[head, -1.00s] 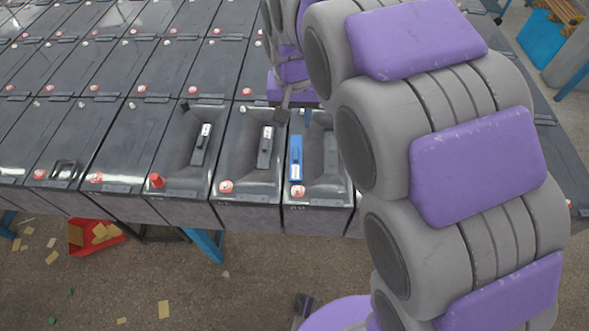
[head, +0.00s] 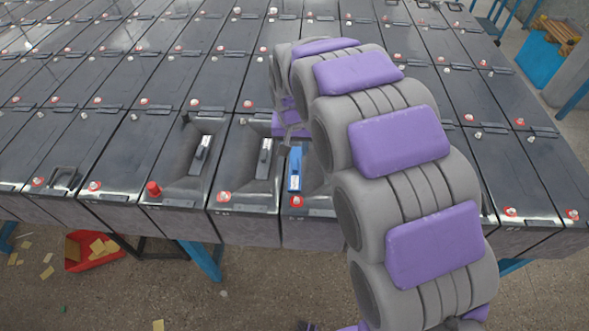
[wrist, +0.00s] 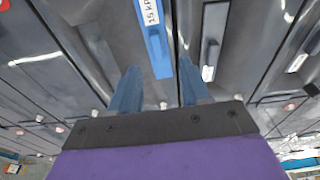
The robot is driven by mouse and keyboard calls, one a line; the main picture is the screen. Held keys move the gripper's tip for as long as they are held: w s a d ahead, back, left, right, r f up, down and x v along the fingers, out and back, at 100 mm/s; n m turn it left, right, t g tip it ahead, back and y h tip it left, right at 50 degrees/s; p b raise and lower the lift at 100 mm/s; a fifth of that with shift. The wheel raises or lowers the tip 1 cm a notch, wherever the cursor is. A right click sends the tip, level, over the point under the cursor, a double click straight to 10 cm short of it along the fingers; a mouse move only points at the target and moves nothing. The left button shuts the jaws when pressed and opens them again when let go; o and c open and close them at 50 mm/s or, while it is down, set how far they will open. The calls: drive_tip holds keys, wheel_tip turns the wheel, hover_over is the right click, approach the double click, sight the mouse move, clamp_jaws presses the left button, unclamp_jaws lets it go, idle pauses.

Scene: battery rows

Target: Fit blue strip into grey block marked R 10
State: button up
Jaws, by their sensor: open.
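The blue strip (head: 295,168), with a white label, lies along the left side of the recess in the grey block (head: 311,225) partly behind my arm. In the wrist view the blue strip (wrist: 155,45) carries a label reading roughly "15 KP". My gripper (wrist: 160,76) is open, with one blue finger on each side of the strip's near end and a gap at both sides. In the head view my gripper (head: 291,130) is at the strip's far end, small and partly hidden. I cannot read a mark R 10 on any block.
Two neighbouring grey blocks to the left have recesses with dark labelled strips (head: 201,155) (head: 264,158). Red caps (head: 153,188) stand on the block tops. More blocks fill the table behind. A red bin (head: 92,250) with yellowish pieces is on the floor; floor in front is open.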

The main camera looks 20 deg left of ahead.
sight(295, 163)
drive_tip(key=shift+w+d+f, duration=0.1)
drive_tip(key=shift+w+f, duration=0.05)
drive_tip(key=shift+f, duration=0.8)
drive_tip(key=f, duration=0.1)
drive_tip(key=f+b, duration=0.1)
drive_tip(key=f, duration=0.1)
drive_tip(key=f+b, duration=0.1)
drive_tip(key=f, duration=0.1)
drive_tip(key=shift+w+a+f, duration=0.1)
drive_tip(key=shift+w+a, duration=0.1)
drive_tip(key=shift+w, duration=0.1)
drive_tip(key=shift+d, duration=0.25)
drive_tip(key=shift+c, duration=0.5)
drive_tip(key=shift+a, duration=0.15)
drive_tip(key=c, duration=0.7)
